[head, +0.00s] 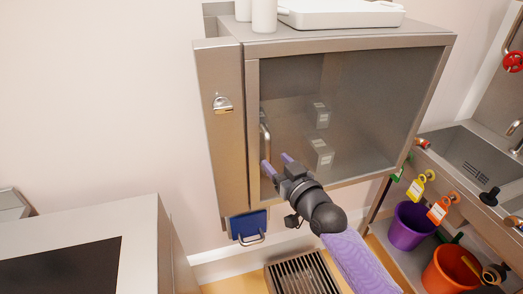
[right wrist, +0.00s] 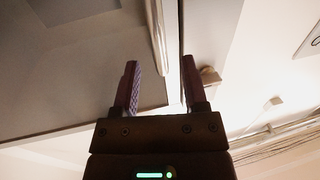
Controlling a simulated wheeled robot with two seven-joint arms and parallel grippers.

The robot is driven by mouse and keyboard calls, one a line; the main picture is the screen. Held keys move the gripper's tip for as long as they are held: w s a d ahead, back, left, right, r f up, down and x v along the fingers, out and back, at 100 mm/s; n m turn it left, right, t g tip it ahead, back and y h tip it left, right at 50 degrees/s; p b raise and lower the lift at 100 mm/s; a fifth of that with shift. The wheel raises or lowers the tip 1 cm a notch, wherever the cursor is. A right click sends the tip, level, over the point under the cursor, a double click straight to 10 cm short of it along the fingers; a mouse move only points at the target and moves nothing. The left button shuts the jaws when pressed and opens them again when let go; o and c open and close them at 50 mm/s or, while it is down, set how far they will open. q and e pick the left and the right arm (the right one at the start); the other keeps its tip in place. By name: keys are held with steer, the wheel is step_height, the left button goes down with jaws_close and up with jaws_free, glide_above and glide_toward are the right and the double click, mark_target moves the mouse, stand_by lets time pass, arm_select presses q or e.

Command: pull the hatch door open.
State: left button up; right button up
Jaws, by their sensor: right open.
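The hatch door (head: 355,90) is a see-through, metal-framed panel on the front of a steel cabinet. It looks shut. Its upright bar handle (head: 265,132) is at the door's left edge. My right gripper (head: 276,163) is open at the lower end of the handle, its purple fingers pointing at the door's left side. In the right wrist view the gripper (right wrist: 160,65) has a pale upright bar, seemingly the handle (right wrist: 157,35), between its two fingers, with no clear contact. My left gripper is out of view.
A steel side panel with a small latch (head: 222,104) is left of the door. White items (head: 340,14) stand on the cabinet. A sink (head: 470,150), a purple bucket (head: 410,228) and an orange bucket (head: 450,270) are at right.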

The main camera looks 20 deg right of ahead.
mark_target(269, 155)
steer(key=b+x, duration=0.1)
steer(key=x, duration=0.4)
jaws_close()
stand_by(1.4)
